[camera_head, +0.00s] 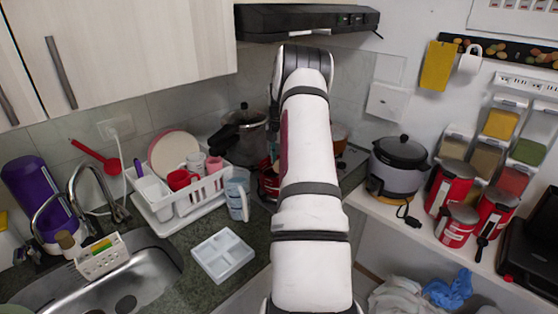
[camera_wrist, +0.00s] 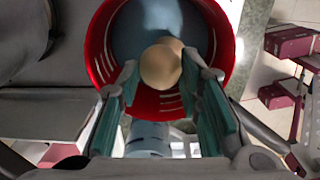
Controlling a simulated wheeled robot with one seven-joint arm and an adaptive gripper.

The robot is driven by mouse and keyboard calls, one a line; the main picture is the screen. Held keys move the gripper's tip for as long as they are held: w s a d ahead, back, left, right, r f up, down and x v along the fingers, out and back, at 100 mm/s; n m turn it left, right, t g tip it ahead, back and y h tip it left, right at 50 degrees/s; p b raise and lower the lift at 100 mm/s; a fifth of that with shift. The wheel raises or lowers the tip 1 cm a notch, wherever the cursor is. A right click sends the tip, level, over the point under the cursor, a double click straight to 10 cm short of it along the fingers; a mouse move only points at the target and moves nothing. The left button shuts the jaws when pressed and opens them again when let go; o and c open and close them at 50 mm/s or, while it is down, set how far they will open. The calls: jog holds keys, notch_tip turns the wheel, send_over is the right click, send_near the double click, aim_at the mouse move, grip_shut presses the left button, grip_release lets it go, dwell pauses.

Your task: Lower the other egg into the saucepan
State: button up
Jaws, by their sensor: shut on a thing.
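In the wrist view my gripper (camera_wrist: 160,76) is shut on a tan egg (camera_wrist: 161,64), held between its two fingertips. The egg appears over a round red container (camera_wrist: 222,30) with slots in its wall. A smooth blue-grey surface (camera_wrist: 140,28) shows inside the red rim; I cannot tell whether it is the saucepan. In the head view my arm hides my gripper and the egg. Part of a red vessel (camera_head: 268,182) shows left of the arm. No second egg is visible.
A dark pot (camera_head: 240,135) stands at the back, left of my arm. A blue-grey jug (camera_head: 237,195), a white dish rack (camera_head: 185,203) and a divided white tray (camera_head: 221,255) lie farther left. A rice cooker (camera_head: 399,165) and red canisters (camera_head: 450,185) stand right.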

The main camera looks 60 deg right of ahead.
jog(key=shift+f, duration=0.45)
dwell(0.5)
jog(key=o, duration=1.2)
notch_tip(320, 180, up, 8)
jog(key=shift+f, duration=0.25)
